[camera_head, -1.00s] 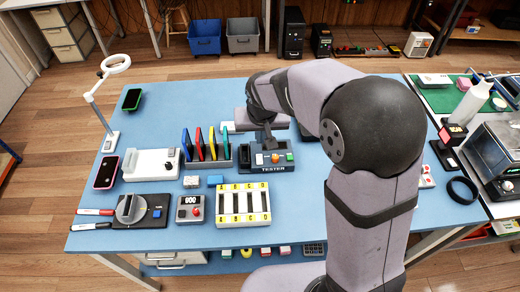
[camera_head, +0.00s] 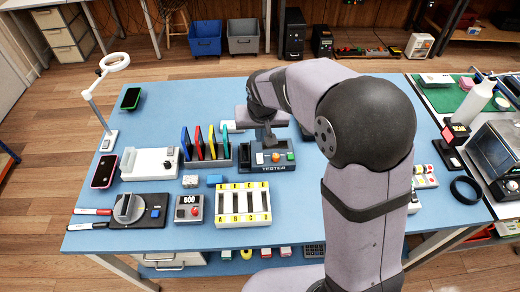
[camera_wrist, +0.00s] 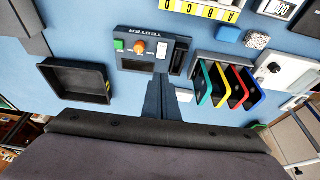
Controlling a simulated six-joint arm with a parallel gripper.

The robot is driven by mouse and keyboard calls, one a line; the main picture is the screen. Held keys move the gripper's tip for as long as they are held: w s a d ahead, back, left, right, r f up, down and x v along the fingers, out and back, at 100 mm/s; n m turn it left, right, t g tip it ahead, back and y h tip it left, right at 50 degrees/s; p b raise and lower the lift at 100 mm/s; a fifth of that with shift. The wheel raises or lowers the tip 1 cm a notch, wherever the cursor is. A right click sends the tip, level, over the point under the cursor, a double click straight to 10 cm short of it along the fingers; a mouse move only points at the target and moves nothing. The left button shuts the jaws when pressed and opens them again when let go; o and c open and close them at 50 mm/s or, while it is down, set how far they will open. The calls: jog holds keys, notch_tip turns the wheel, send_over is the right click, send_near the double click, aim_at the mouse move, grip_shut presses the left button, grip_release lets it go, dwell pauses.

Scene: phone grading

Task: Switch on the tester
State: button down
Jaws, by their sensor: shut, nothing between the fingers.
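The tester (camera_head: 282,167) is a dark box with a white label strip on the blue table. In the wrist view the tester (camera_wrist: 136,63) shows upside down, with a green button (camera_wrist: 118,45), an orange knob (camera_wrist: 139,47) and a white rocker-like part (camera_wrist: 162,51) in a row. A dark slot lies at its right end there. My gripper (camera_head: 268,141) is shut and empty, pointing down at the back edge of the tester. In the wrist view my gripper (camera_wrist: 166,84) overlaps the tester's near edge, on the white part's side. Contact cannot be told.
A rack of coloured plates (camera_head: 206,160) stands close left of the tester. A dark empty tray (camera_wrist: 77,84) lies on its other side. A white lettered tray (camera_head: 243,222) is in front. My arm hides the table to the right.

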aim_at(260, 158)
jog(key=p+x, duration=0.1)
jog(key=x, duration=0.3)
jog(key=p+x, duration=0.1)
jog(key=x, duration=0.2)
jog(key=s+x, duration=0.1)
jog(key=x, duration=0.3)
jog(key=shift+w+f+p, duration=0.15)
jog(key=shift+f+p, duration=0.25)
jog(key=shift+f, duration=0.05)
jog(key=shift+w+r+g+p, duration=0.15)
jog(key=shift+g+p, duration=0.15)
jog(key=shift+p, duration=0.85)
jog(key=shift+f, duration=0.35)
jog(key=shift+b, duration=0.35)
jog(key=shift+s, duration=0.85)
